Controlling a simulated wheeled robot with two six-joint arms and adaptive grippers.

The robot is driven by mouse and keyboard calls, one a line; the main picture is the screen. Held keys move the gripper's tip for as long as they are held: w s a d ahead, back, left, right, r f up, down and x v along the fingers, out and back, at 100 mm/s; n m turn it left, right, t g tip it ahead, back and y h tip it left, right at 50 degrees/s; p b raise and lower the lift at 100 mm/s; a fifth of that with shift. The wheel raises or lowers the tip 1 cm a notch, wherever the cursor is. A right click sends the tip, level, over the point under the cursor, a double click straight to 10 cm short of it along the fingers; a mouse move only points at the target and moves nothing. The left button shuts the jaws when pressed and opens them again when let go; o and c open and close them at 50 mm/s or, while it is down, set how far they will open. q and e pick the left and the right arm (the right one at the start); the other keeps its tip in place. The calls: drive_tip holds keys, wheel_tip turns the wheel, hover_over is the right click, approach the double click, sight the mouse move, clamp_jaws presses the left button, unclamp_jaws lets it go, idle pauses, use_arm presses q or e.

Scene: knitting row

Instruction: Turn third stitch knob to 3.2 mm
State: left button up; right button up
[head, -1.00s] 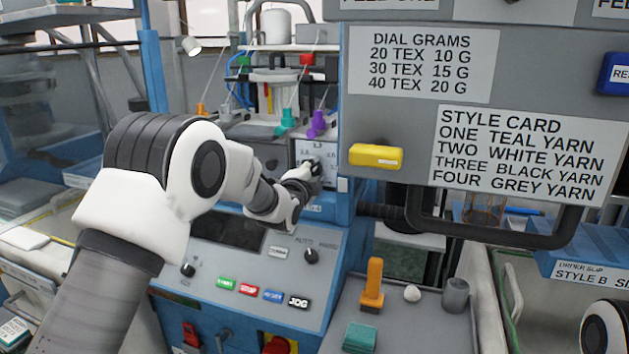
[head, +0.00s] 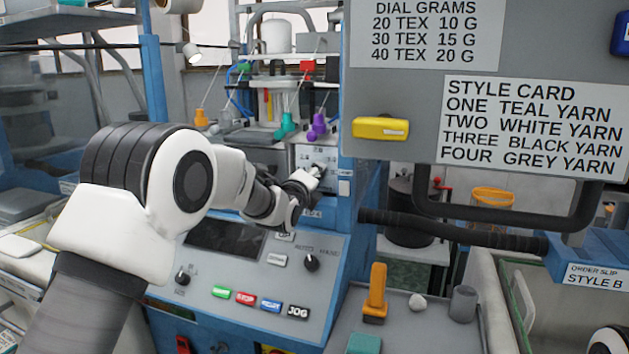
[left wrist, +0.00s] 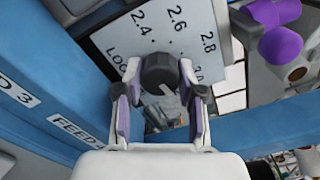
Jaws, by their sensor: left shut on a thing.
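The dark round stitch knob (left wrist: 157,68) sits on a white dial plate (left wrist: 120,45). The plate reads LOCK, 2.4, 2.6 and 2.8, with a partly covered mark beyond 2.8. My left gripper (left wrist: 160,82) is shut on the knob, one purple-padded finger on each side. A short pale line shows on the knob's lower right; I cannot tell which value it marks. In the head view the left gripper (head: 314,172) is at the dial plate (head: 308,155) and mostly hides the knob. My right gripper is out of view.
FEED 3 and FEED 4 labels mark the blue frame (left wrist: 50,75). A purple part (left wrist: 282,45) is close right of the plate. A grey panel with a yellow handle (head: 380,128) stands right of the gripper. Below is a button console (head: 225,270); an orange-handled tool (head: 376,290) stands on a tray.

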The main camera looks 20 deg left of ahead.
use_arm(q)
drive_tip(key=shift+a+r, duration=0.1)
drive_tip(key=shift+r, duration=0.3)
drive_tip(key=o, duration=1.1)
drive_tip(key=shift+w, duration=0.1)
drive_tip(key=shift+o, duration=0.2)
drive_tip(key=shift+a+f, duration=0.1)
drive_tip(key=shift+f, duration=0.15)
drive_tip(key=s, duration=1.2)
drive_tip(key=shift+a, duration=0.2)
